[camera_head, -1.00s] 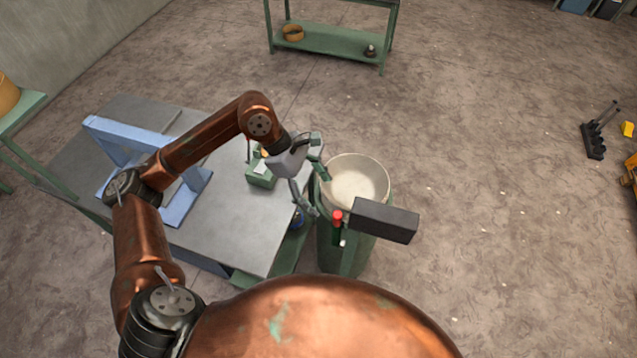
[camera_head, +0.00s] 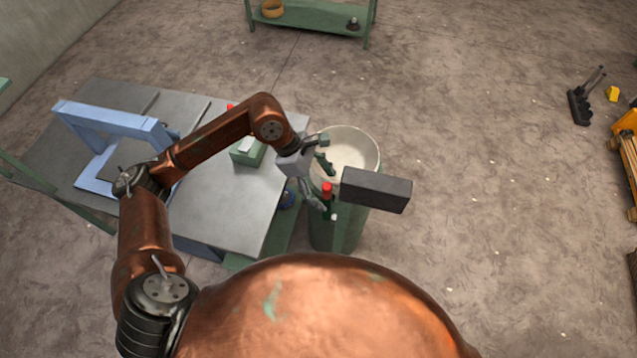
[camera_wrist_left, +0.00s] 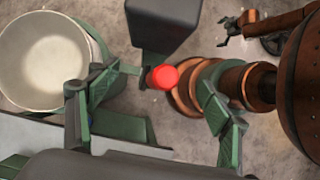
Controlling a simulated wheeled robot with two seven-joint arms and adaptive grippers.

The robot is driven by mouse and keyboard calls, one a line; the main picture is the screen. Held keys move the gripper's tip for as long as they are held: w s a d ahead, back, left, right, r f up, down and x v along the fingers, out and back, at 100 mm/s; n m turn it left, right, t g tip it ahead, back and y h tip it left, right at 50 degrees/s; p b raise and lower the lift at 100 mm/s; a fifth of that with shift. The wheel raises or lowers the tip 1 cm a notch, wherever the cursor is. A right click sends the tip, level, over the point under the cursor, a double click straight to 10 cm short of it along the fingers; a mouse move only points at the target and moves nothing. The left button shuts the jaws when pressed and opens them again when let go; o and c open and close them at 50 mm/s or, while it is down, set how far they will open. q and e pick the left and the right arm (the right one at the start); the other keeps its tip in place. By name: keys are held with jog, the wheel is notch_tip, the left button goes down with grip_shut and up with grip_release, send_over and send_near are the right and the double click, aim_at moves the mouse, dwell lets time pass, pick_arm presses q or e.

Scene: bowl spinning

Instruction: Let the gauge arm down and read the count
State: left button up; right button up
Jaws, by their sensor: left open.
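A pale round bowl (camera_head: 350,150) sits in a green drum-like stand (camera_head: 340,228); it also shows in the left wrist view (camera_wrist_left: 45,60). A red-tipped upright handle (camera_head: 327,188) stands at the stand's near side, beside a dark grey block (camera_head: 376,190). I cannot tell which part is the gauge arm, and no count is readable. My left gripper (camera_head: 323,184) is open at the red handle. In the left wrist view the red knob (camera_wrist_left: 163,77) lies between the spread fingers, with no visible grip. A small gripper at upper right (camera_wrist_left: 238,27) appears to be my right one.
A grey-topped table (camera_head: 225,210) stands left of the bowl stand, carrying a blue frame (camera_head: 110,117) and a green box (camera_head: 247,151). A green shelf (camera_head: 315,18) is at the back.

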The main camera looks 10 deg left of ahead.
pick_arm(q)
jog(key=shift+d+f, duration=0.2)
jog(key=shift+f, duration=0.1)
jog(key=shift+w, duration=0.1)
jog(key=w+b, duration=0.2)
jog(key=w, duration=0.1)
dwell(0.5)
jog(key=shift+w+b, duration=0.1)
jog(key=shift+b, duration=0.2)
